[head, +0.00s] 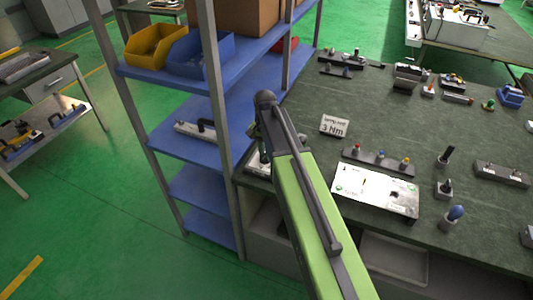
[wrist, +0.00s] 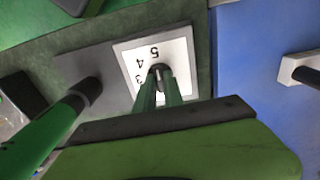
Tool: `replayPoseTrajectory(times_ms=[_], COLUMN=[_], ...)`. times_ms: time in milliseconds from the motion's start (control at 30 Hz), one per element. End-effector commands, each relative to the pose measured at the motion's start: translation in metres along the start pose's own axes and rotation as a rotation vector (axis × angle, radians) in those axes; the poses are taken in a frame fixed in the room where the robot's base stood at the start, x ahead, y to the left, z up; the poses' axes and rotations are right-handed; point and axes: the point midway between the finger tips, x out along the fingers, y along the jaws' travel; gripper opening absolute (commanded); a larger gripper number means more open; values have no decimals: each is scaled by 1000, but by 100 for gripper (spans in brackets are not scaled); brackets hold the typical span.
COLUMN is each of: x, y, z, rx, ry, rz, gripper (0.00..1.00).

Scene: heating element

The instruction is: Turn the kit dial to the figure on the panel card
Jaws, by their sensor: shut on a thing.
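The panel card (head: 334,125) stands on the dark green bench in the head view and reads "3 Nm" under a line of small print. The kit dial has a white plate (wrist: 184,52) with the figures 5, 4 and 3 visible, upside down, in the wrist view. Its dark knob (wrist: 160,70) sits between my fingertips. My gripper (wrist: 161,84) is shut on the knob. The fingers hide part of the plate, and I cannot tell which figure the knob points to. In the head view my arm mostly hides the dial.
A blue shelf rack (head: 190,125) stands left of the bench. A white box (head: 374,192) and a rail with coloured knobs (head: 380,160) lie right of my arm. A green handle with a dark collar (wrist: 82,92) is close left of my fingers in the wrist view.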

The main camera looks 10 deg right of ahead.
Motion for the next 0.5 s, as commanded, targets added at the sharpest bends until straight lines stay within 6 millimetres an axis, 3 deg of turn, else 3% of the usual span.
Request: replayPoseTrajectory(times_ms=[267,500], x=[0,0], y=[1,1], z=[2,2], rx=[-76,-255], ry=[1,-2], rz=[10,10], gripper=[0,0])
